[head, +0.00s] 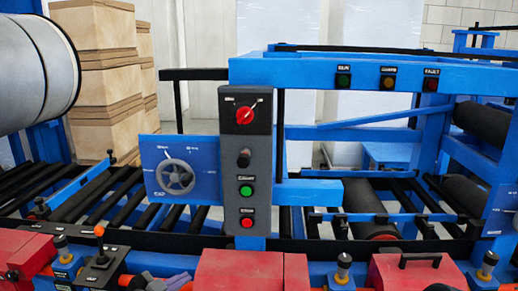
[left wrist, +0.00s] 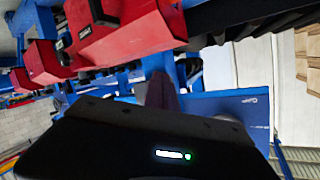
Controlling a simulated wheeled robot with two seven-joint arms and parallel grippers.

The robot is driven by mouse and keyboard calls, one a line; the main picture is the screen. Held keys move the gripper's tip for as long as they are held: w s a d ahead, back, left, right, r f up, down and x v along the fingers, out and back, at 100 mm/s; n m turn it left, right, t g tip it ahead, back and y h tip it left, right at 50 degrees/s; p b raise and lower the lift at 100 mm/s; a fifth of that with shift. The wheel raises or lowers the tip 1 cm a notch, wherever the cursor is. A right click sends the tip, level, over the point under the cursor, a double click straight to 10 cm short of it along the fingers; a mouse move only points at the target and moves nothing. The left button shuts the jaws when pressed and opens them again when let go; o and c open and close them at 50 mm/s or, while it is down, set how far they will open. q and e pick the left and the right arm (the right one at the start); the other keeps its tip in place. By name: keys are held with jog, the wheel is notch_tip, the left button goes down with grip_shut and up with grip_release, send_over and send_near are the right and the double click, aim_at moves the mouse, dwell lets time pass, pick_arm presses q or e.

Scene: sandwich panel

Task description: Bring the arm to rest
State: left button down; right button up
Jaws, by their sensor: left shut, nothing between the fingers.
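My left gripper (left wrist: 162,90) shows in the left wrist view, with its dark body across the bottom and its narrow fingers together in the middle. It is shut and empty. Around it in that view are red boxes and blue frame parts, turned on their side. In the head view I cannot make the left gripper out clearly among the parts along the bottom edge. My right gripper is not in view.
A dark control post (head: 231,200) with a red rotary switch and buttons stands mid-view, beside a blue panel with a handwheel (head: 175,177). Red boxes (head: 240,271) line the front.

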pick_arm(q)
jog(key=s+d+f+n+g+y, duration=0.1)
jog(key=s+d+f+n+g, duration=0.3)
jog(key=f, duration=0.7)
jog(key=s+d+f+n+g+y, duration=0.15)
jog(key=s+f+n, duration=0.4)
jog(key=f, duration=0.55)
jog(key=s+d+f+n+g, duration=0.1)
jog(key=s+d+f+g, duration=0.1)
jog(key=s+f, duration=0.2)
jog(key=s+d+f+n+g, duration=0.1)
jog(key=s+f, duration=0.3)
jog(key=s, duration=0.7)
jog(key=s+d+f+n+g, duration=0.1)
jog(key=s+d+f+g, duration=0.2)
jog(key=s, duration=0.4)
jog(key=shift+s+d+f+g, duration=0.3)
jog(key=shift+d+f, duration=0.25)
jog(key=shift+f, duration=0.25)
